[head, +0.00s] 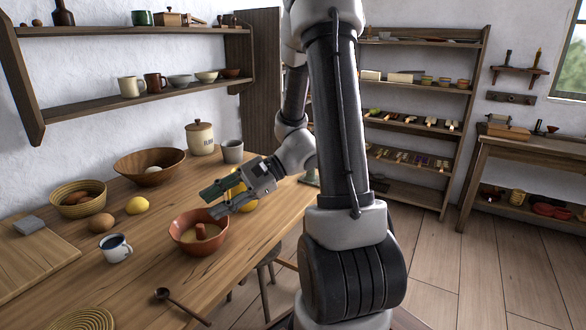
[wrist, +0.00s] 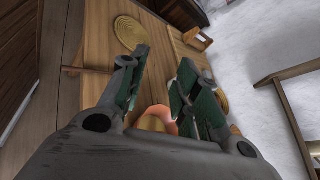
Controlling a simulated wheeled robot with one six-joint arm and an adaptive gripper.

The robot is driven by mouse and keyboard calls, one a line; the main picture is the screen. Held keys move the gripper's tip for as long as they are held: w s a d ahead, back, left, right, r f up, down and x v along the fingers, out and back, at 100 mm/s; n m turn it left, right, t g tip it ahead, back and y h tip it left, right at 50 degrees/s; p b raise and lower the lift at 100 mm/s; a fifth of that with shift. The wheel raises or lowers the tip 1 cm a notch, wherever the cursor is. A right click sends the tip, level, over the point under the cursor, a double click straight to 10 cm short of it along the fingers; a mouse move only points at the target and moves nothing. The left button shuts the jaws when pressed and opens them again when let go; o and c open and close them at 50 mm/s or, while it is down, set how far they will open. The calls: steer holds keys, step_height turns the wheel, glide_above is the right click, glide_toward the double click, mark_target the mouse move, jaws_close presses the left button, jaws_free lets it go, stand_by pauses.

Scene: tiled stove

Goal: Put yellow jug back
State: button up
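A yellow thing (head: 247,207), probably the yellow jug, shows in the head view in small patches above and below my gripper. My gripper hides most of it, so I cannot make out its shape or whether they touch. My gripper (head: 211,200) is above the table, beside the far rim of the red-brown ring-shaped bowl (head: 186,238). In the wrist view my gripper's two green-padded fingers (wrist: 160,88) stand apart, with no jug seen between them. The bowl (wrist: 160,112) shows beyond the fingers, partly hidden.
The wooden table (head: 150,285) holds a lemon (head: 137,205), a blue-white mug (head: 117,248), a wooden bowl (head: 128,168), a lidded canister (head: 200,138), a grey cup (head: 232,151) and a spoon (head: 180,306). Wall shelves (head: 150,98) hang behind. A stool (head: 266,275) stands below.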

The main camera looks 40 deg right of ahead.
steer(key=s+d+r+n+g+h, duration=0.1)
steer(key=s+r+n+g+h, duration=0.25)
steer(key=s+n+h, duration=0.55)
steer(key=s+d+r+n+t+h, duration=0.4)
steer(key=d+r, duration=0.3)
steer(key=d, duration=0.3)
steer(key=shift+s+n, duration=0.8)
steer(key=shift+n, duration=0.1)
